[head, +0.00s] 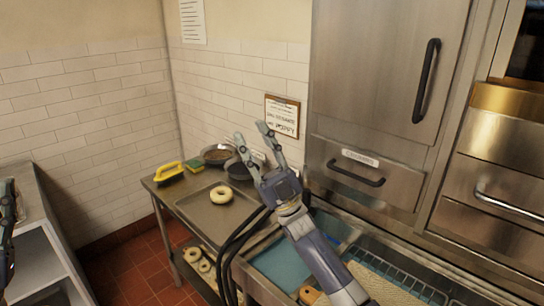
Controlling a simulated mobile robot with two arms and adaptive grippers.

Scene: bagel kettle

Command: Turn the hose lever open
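My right gripper (252,133) is raised in the middle of the head view, in front of the tiled wall, with its two fingers spread and nothing between them. Black hoses (232,246) curve down beside my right forearm, at the edge of the sink counter. I cannot make out a hose lever; my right gripper and arm cover part of that area. Part of my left gripper (8,212) shows at the left edge, cut off by the frame, so its opening is unclear.
A steel table (165,190) holds a tray (196,212) with one bagel (221,194), a yellow-handled brush (170,171), a green sponge (195,166) and bowls (217,154). Several bagels (193,255) lie on its lower shelf. Steel cabinets (385,75) stand right; red floor (130,270) is open at left.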

